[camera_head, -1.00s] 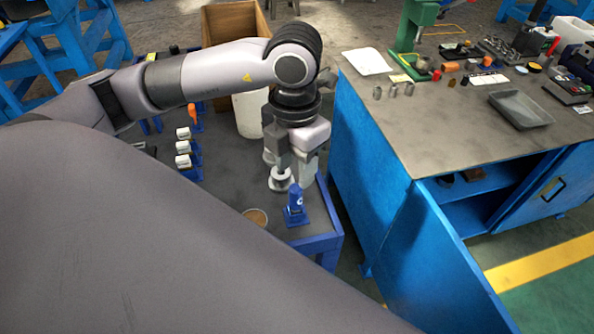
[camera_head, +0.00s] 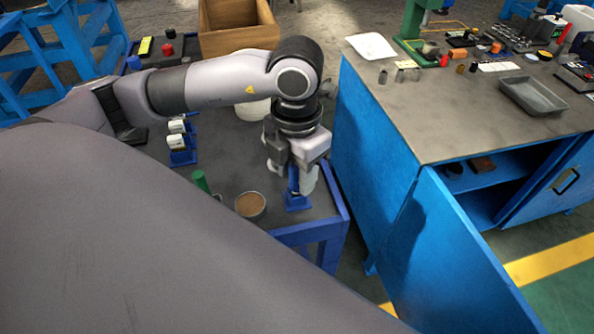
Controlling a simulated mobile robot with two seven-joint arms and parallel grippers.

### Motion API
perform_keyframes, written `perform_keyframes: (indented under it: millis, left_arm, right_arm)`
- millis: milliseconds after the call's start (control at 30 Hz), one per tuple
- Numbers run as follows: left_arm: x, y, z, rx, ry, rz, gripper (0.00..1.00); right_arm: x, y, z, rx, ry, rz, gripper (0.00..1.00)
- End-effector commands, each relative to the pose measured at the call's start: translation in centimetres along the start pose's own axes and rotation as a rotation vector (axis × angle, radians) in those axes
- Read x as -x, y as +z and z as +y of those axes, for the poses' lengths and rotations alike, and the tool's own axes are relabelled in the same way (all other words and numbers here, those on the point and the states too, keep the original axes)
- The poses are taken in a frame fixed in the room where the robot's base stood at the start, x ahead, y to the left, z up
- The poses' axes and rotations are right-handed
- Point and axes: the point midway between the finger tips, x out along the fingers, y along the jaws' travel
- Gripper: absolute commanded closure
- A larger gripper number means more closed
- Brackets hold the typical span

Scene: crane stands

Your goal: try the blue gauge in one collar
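My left gripper (camera_head: 292,180) points down at the right end of the dark-topped table. Its fingers straddle an upright blue piece, which looks like the blue gauge (camera_head: 294,180), over a blue base (camera_head: 297,203). I cannot tell whether the fingers press on it. White collar-like pieces sit on blue stands at the left, one nearer (camera_head: 177,142) and one behind it (camera_head: 177,126). My own arm hides part of the table's left and front. My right gripper is not in view.
A round tin with brown contents (camera_head: 251,205) and a green cylinder (camera_head: 200,181) stand left of the gripper. A pale container (camera_head: 252,108) is behind it. A blue workbench (camera_head: 380,150) with an open door stands close on the right. A wooden box (camera_head: 238,30) lies beyond.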

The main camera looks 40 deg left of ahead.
Motion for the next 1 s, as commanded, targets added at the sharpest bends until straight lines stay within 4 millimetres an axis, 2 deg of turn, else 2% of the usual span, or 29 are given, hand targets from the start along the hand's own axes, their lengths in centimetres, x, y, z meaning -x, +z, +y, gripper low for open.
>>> perform_keyframes:
  millis: [33, 100, 133, 367, 1000]
  left_arm:
    - [0.0, 0.0, 0.0, 0.0, 0.0, 0.0, 0.75]
    - [0.0, 0.0, 0.0, 0.0, 0.0, 0.0, 0.98]
    - [0.0, 0.0, 0.0, 0.0, 0.0, 0.0, 1.0]
    - [0.3, 0.0, 0.0, 0.0, 0.0, -0.001, 1.0]
    - [3.5, 0.0, 0.0, -0.001, -0.001, -0.001, 1.0]
  right_arm:
    - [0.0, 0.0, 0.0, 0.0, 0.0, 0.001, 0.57]
    - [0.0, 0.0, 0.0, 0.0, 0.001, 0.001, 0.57]
    - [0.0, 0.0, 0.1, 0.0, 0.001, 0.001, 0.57]
    - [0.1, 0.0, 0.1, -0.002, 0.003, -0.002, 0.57]
    - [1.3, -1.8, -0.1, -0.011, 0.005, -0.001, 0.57]
